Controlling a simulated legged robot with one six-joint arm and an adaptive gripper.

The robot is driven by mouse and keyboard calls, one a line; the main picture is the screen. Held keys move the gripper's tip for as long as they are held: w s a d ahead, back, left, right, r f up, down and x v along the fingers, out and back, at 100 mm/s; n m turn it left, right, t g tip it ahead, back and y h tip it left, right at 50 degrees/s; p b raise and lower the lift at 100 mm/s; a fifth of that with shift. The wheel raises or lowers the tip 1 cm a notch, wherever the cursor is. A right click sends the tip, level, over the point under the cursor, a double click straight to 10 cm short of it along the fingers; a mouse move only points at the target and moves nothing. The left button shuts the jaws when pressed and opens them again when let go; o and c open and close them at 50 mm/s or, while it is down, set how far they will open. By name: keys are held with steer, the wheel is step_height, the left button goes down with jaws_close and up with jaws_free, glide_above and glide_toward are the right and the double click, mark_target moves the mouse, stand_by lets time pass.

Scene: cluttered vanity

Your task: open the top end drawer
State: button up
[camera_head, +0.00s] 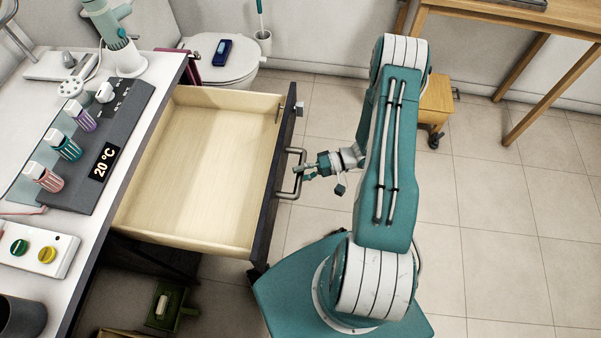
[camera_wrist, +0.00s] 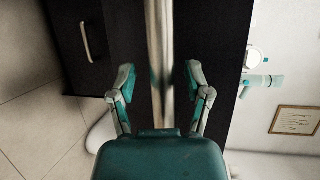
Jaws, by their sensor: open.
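The top end drawer (camera_head: 200,165) is pulled far out from under the counter, and its pale wooden inside is empty. Its dark front carries a metal bar handle (camera_head: 293,172). My gripper (camera_head: 308,171) is at the handle, on the outer side of the drawer front. In the wrist view my gripper (camera_wrist: 160,82) is open, with one finger on each side of the handle bar (camera_wrist: 160,50). Gaps show between the bar and both fingers there. The drawer front (camera_wrist: 205,35) fills the middle of that view.
The white counter (camera_head: 95,215) holds a dark rack (camera_head: 85,190) with several colored vials and a switch box (camera_head: 38,250). A toilet (camera_head: 222,60) stands behind the drawer. A wooden stool (camera_head: 437,100) and table (camera_head: 500,20) stand behind my arm. Tiled floor at the right is clear.

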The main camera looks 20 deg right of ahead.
steer(key=v, duration=1.2)
steer(key=w+a+r+n+g+h, duration=0.1)
steer(key=a+r+n+g+h, duration=0.25)
steer(key=r, duration=0.75)
steer(key=a+r+m+g+h, duration=0.15)
steer(key=a+r+h, duration=0.4)
steer(key=r, duration=0.55)
steer(key=s+a+r+t+h, duration=0.3)
steer(key=s+r, duration=0.2)
steer(key=r, duration=0.2)
steer(key=s+a+r+n+t+h, duration=0.1)
steer(key=s+a+r+t+h, duration=0.2)
steer(key=r, duration=0.5)
steer(key=s+a+t, duration=0.1)
steer(key=s, duration=0.1)
steer(key=shift+s+a+r+t+h, duration=0.2)
steer(key=shift+s+t+h, duration=0.1)
steer(key=shift+h, duration=0.1)
